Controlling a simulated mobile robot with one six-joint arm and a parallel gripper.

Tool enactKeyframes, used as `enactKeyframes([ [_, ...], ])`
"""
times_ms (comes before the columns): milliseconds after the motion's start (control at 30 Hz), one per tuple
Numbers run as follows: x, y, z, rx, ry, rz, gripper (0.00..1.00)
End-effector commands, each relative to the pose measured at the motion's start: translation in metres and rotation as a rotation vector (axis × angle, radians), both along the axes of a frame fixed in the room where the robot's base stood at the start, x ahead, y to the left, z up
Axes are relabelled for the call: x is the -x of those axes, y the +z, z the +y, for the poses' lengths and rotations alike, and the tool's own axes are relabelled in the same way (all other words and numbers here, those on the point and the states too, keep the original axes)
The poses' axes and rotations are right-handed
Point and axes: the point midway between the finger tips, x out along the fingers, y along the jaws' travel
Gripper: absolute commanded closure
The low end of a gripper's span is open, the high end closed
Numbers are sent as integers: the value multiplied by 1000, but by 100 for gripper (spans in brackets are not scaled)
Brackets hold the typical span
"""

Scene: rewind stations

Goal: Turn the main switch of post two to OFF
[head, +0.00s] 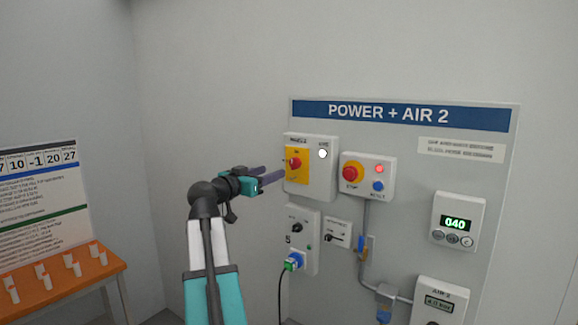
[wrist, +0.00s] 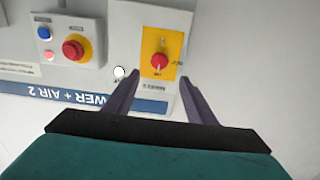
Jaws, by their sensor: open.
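The main switch is a red rotary knob (head: 295,163) on a yellow plate (head: 297,176), set on a light box (head: 322,172) at the upper left of the panel marked POWER + AIR 2. The knob also shows in the wrist view (wrist: 159,62), upside down, beyond the fingertips and between their lines. The small lettering around it is too blurred to read its position surely. My gripper (head: 273,178) is open and empty, pointing at the switch box from the left. In the wrist view its two dark fingers (wrist: 158,80) spread either side of the knob, apparently short of it.
Right of the switch are a red STOP button (head: 352,173) on a yellow ring and a blue RESET button (head: 378,185). A round white lamp (head: 323,154) sits on the switch box. Below are a socket box (head: 302,240) with a plugged cable. An orange table (head: 60,277) stands left.

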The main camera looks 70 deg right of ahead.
Motion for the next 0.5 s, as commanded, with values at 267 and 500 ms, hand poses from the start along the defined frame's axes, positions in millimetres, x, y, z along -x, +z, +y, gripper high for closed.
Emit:
enactKeyframes([
  [267, 10, 3, -39, -1, -3, 1, 49],
  [500, 18, 3, -72, -1, -1, 2, 49],
])
